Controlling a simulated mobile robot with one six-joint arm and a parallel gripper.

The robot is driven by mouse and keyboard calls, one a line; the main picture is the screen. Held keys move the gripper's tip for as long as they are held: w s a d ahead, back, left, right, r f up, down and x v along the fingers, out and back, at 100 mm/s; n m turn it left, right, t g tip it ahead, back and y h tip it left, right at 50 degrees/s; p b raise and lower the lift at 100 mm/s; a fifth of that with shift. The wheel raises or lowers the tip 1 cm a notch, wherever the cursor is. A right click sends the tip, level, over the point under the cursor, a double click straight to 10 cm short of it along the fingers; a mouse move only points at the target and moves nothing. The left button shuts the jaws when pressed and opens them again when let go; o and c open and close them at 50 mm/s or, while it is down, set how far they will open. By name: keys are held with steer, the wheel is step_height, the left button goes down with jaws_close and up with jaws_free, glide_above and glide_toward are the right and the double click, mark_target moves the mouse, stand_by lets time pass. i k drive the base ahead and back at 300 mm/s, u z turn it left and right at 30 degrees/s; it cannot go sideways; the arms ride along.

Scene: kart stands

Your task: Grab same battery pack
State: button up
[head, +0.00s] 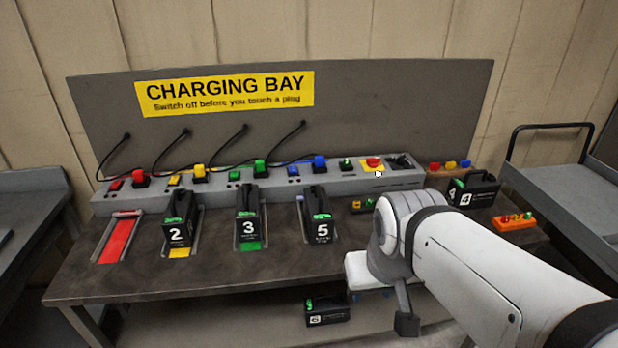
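Black battery packs with green parts stand on the charging bench. Pack 2 (178,230), pack 3 (249,224) and pack 5 (321,222) stand in a row in their bays. Pack 4 (474,191) stands at the bench's right end, behind my arm. Pack 6 (328,313) is on the lower shelf below the front edge. The picture does not show which pack "same" means. My gripper (406,318) appears as a dark part hanging below my arm's joint, in front of the bench and right of pack 6. Its fingers are not clear, and no held pack is visible.
The leftmost bay (119,240) is empty, with a red strip. A grey console (330,180) with coloured plugs, switches and a red button runs behind the packs. An orange block (515,222) lies at right. A grey cart (560,178) stands beyond the bench.

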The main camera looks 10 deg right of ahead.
mark_target(318, 211)
steer(key=i, duration=1.05)
steer(key=u, duration=0.1)
